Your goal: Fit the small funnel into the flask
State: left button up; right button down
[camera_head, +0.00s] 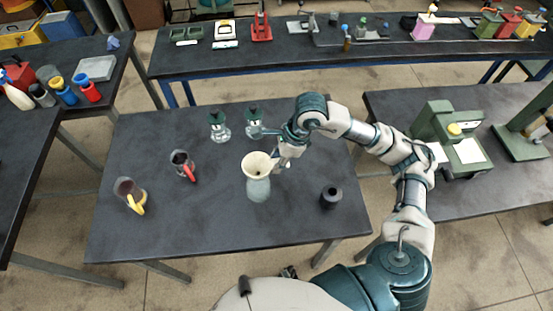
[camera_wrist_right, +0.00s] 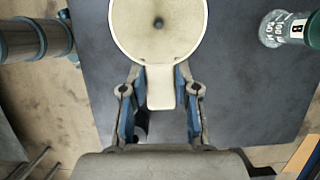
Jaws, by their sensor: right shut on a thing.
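The cream funnel (camera_head: 257,161), wide mouth up, is over the greyish flask (camera_head: 258,188) on the dark table. Their outlines meet, but I cannot tell whether the stem is inside the neck. My right gripper (camera_head: 278,163) comes from the upper right and is shut on the funnel's tab. In the right wrist view the funnel's round mouth (camera_wrist_right: 158,30) faces the camera, its tab between the fingers (camera_wrist_right: 160,76). The flask is hidden there behind the funnel. My left gripper does not show.
Two green-topped glass bottles (camera_head: 219,126) (camera_head: 253,122) stand behind the flask, a black bottle (camera_head: 331,197) to its right. The table's front (camera_head: 200,232) is clear. A green machine (camera_head: 449,143) is on the right table.

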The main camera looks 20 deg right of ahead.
jog(key=c, duration=0.9)
grip_release()
jog(key=shift+a, duration=0.1)
jog(key=shift+o, duration=0.7)
jog(key=shift+a+r, duration=0.1)
jog(key=shift+a, duration=0.1)
jog(key=v, duration=1.2)
